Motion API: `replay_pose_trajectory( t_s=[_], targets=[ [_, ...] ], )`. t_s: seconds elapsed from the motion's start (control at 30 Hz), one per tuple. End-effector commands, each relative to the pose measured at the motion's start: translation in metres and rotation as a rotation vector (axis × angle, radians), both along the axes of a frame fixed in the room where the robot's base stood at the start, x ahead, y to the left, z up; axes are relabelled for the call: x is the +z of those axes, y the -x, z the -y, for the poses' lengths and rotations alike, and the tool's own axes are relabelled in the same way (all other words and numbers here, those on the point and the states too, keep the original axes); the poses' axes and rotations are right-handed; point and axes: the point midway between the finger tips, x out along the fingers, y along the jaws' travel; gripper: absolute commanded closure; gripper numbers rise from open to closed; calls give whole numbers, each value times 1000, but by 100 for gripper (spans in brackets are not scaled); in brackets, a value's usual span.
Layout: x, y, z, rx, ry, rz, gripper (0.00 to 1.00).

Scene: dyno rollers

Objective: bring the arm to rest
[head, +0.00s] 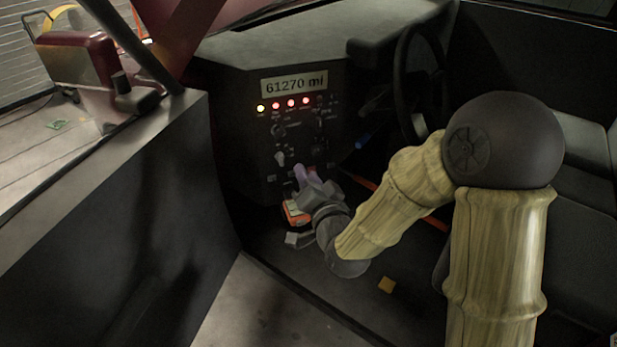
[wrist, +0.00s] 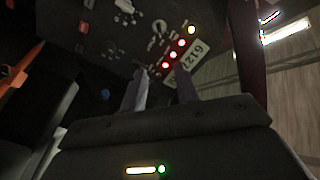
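My arm reaches through the open side of a vehicle cab, bent at a dark round joint. My gripper (head: 304,174) is in front of the lower part of the dark dashboard panel (head: 243,125). In the wrist view the two fingers of my gripper (wrist: 160,78) stand apart, with nothing visible between them. Beyond them are the panel's switches, lit lamps and the mileage display (wrist: 187,68). The display (head: 294,84) reads 61270 mi in the head view, above a row of red and pale lamps (head: 291,103). I cannot tell whether the fingertips touch the panel.
An orange object (head: 295,213) lies low behind my gripper. A steering wheel (head: 402,85) is right of the panel, with a dark seat (head: 590,215) at the right. The open door (head: 120,200) borders the left.

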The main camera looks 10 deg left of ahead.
Motion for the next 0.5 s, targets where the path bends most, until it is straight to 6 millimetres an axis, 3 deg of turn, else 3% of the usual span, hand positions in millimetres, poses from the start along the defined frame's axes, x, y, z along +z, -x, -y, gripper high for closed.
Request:
replay_pose_trajectory(
  t_s=[0.37,0.5],
  targets=[
    [0,0,0,1,4,-2,69],
    [-7,-3,9,-6,65,-26,69]
  ],
)
